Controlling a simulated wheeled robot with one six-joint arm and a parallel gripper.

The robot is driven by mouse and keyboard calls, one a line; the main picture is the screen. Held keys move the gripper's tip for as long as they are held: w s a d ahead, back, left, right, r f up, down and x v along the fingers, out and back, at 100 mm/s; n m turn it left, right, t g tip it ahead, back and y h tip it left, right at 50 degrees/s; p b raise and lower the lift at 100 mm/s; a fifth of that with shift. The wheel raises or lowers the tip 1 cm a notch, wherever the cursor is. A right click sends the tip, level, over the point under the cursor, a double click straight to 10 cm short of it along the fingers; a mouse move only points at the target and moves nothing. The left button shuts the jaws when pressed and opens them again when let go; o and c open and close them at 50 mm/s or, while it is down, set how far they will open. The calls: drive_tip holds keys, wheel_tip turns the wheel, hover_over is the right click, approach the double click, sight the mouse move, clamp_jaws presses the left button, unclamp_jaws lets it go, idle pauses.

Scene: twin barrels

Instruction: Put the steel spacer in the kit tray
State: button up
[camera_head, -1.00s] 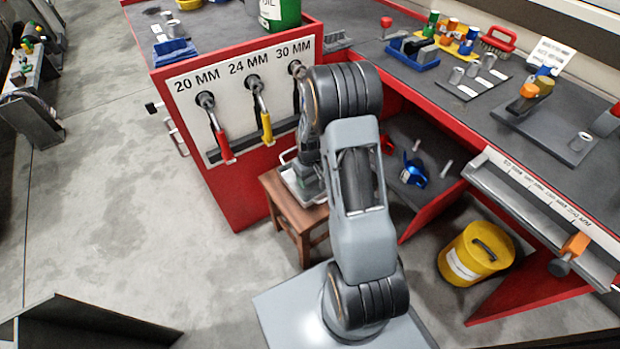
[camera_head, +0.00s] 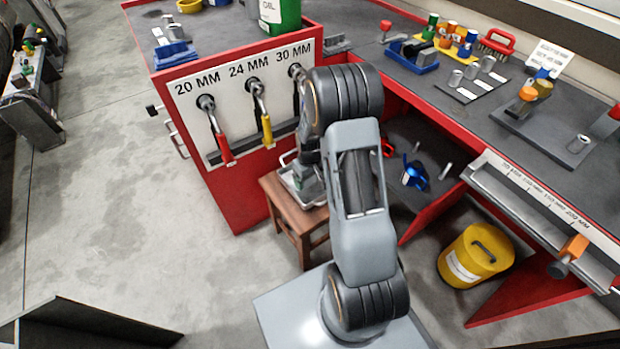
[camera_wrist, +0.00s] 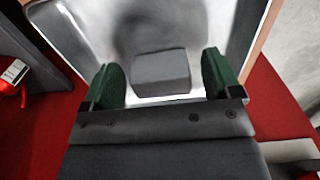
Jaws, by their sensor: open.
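My gripper (camera_wrist: 160,85) is open, with a green pad on each side, pointing down over a shiny metal tray. A plain grey block (camera_wrist: 162,72) lies in the tray, in line with the gap between the pads, with clear space on both sides of it. I cannot tell for sure that it is the steel spacer. The metal tray (camera_wrist: 85,25), which I take for the kit tray, stands on a wooden stool. In the head view the tray (camera_head: 287,180) is partly hidden by my arm and gripper (camera_head: 312,190).
The stool (camera_head: 282,205) stands against the red bench panel with the 20, 24 and 30 MM wrenches. A yellow bucket (camera_head: 475,256) is on the floor to the right. Small metal cylinders (camera_head: 472,71) stand on the right bench.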

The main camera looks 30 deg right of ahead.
drive_tip(key=s+a+r+t+p, duration=0.1)
drive_tip(key=s+a+r+p, duration=0.1)
drive_tip(key=r, duration=0.8)
drive_tip(key=s+a+r+p, duration=0.2)
drive_tip(key=s+a+r, duration=0.1)
drive_tip(key=r, duration=0.8)
drive_tip(key=s+a+r+m+t, duration=0.1)
drive_tip(key=s+a+r, duration=0.1)
drive_tip(key=s, duration=0.3)
drive_tip(key=s+a+r, duration=0.2)
drive_tip(key=s+r, duration=0.2)
drive_tip(key=s, duration=0.1)
drive_tip(key=shift+s+a+m+t, duration=0.35)
drive_tip(key=shift+s+m+t, duration=0.05)
drive_tip(key=w+p+v, duration=0.3)
drive_tip(key=p+v, duration=1)
drive_tip(key=v, duration=0.1)
drive_tip(key=w+r+p+v, duration=0.1)
drive_tip(key=w+p+v, duration=0.2)
drive_tip(key=p+v, duration=1)
drive_tip(key=shift+w+r+t+p, duration=0.2)
drive_tip(key=shift+r+t+p, duration=0.2)
drive_tip(key=shift+r+p, duration=0.25)
